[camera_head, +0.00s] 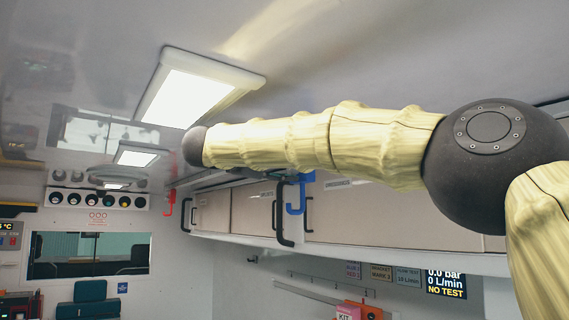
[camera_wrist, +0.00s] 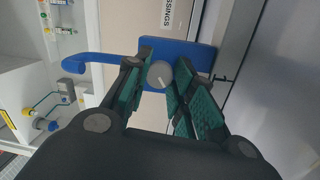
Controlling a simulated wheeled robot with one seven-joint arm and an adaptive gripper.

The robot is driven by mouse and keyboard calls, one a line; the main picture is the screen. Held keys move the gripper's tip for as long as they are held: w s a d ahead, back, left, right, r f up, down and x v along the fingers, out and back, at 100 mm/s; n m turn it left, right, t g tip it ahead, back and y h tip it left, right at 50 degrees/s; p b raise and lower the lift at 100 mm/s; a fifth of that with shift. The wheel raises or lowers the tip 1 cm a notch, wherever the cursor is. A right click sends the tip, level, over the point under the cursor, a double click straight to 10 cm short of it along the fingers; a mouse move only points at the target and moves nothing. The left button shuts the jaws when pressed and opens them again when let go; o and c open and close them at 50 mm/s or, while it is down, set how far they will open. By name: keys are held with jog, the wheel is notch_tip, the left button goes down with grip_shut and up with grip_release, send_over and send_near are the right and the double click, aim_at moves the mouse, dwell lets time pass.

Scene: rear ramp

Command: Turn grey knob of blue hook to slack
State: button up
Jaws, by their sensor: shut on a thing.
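The blue hook (camera_head: 297,195) hangs from the ceiling rail beside the overhead cabinets in the head view. In the wrist view the blue hook (camera_wrist: 206,53) shows as a flat plate with a curved arm reaching left. Its round grey knob (camera_wrist: 160,74) sits at the plate, with a light pointer line on its face. My gripper (camera_wrist: 158,66) has its two green-padded fingers on either side of the knob, shut on it. In the head view my arm hides the gripper and the knob.
A red hook (camera_head: 170,200) hangs further left. Overhead cabinets (camera_head: 375,218) with dark handles (camera_head: 283,218) run just beside the blue hook. A ceiling lamp (camera_head: 190,98) is above my arm. A display (camera_head: 445,283) reads 0.0 bar, 0 L/min, NO TEST.

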jog(key=shift+n+g+p, duration=0.6)
jog(key=shift+n+p, duration=2)
jog(key=shift+n, duration=0.7)
jog(key=shift+f, duration=0.1)
jog(key=o, duration=1)
jog(key=shift+w, duration=0.1)
jog(key=shift+o, duration=0.2)
jog(key=v, duration=1.2)
jog(key=shift+a+f, duration=0.1)
jog(key=shift+f, duration=0.05)
